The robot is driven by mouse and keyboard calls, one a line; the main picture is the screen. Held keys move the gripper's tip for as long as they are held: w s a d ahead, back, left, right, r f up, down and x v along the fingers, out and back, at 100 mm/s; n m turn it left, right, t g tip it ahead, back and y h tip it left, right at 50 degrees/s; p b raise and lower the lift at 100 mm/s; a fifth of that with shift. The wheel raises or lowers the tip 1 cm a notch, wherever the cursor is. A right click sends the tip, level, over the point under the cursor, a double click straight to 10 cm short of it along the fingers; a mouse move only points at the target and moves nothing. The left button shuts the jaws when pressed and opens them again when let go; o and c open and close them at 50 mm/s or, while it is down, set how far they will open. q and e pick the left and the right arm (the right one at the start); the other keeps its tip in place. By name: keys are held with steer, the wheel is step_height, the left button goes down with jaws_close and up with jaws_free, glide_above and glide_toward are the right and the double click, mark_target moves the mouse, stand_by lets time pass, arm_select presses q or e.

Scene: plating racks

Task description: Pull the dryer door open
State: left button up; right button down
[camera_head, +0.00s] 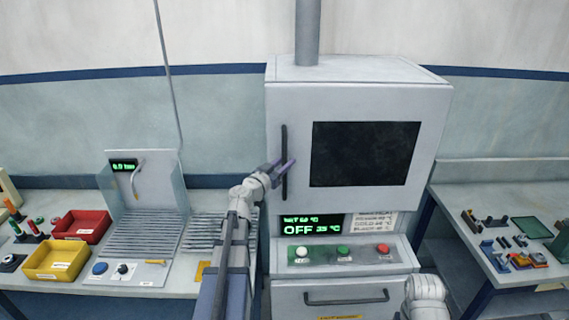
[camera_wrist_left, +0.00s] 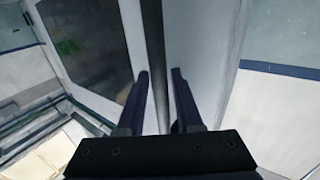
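The dryer (camera_head: 290,90) is a pale grey cabinet. Its door has a dark window (camera_head: 365,153) and looks closed, flush with the front. A dark vertical handle (camera_head: 284,135) runs along the door's left side. My left gripper (camera_head: 284,167) is at the lower half of this handle. In the left wrist view, the handle bar (camera_wrist_left: 153,30) runs between the two dark fingers of my left gripper (camera_wrist_left: 160,76). The fingers stand apart on either side of it, with a narrow gap showing. My right gripper is out of view; only a pale link of my right arm shows at the bottom.
Below the door are a green display (camera_head: 312,226), a button panel (camera_head: 345,252) and a drawer handle (camera_head: 345,298). A left bench holds a red bin (camera_head: 82,226), a yellow bin (camera_head: 55,260) and a ribbed rack. A right bench (camera_head: 470,235) holds small parts. A pipe rises from the dryer top.

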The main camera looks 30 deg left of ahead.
arm_select(q)
jaws_close()
stand_by(1.4)
